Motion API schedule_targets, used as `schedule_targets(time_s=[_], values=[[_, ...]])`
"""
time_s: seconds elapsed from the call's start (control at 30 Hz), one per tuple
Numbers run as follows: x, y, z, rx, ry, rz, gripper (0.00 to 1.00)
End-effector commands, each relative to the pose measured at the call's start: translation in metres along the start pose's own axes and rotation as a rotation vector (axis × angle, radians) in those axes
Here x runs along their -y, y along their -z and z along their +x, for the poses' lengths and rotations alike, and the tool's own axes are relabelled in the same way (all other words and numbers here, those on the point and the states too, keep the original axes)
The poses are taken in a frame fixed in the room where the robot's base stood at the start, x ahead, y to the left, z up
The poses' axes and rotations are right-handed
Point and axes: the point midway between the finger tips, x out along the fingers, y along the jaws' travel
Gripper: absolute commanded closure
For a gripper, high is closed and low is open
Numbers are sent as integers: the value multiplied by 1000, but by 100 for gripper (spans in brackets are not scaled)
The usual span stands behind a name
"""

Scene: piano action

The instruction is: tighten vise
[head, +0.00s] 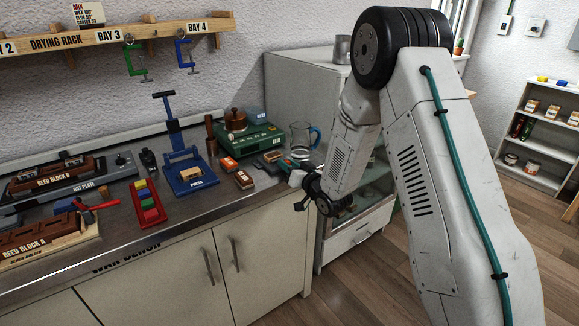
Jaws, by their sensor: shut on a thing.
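My gripper (310,192) is at the front right corner of the wax bench, at the end of my white arm. It is dark, seen small and partly hidden by my own wrist. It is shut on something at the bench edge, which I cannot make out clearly. A small pale block (297,178) sits on the bench corner right beside the gripper. It may be part of the vise, but I cannot tell. The vise's jaws and handle do not show clearly.
On the bench stand a blue press (185,165), a red tray of coloured blocks (149,203), a green scale (250,140), a glass jug (302,138) and reed blocks at left. Clamps (134,62) hang from the drying rack (60,43). A grey cabinet (300,90) stands behind my arm.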

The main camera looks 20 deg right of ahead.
Motion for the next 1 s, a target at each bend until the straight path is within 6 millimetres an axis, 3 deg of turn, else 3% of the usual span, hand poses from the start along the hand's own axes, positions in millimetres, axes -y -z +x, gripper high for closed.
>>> schedule_targets(time_s=[1.0], values=[[-5, -2, -1, 0, -2, 897, 95]])
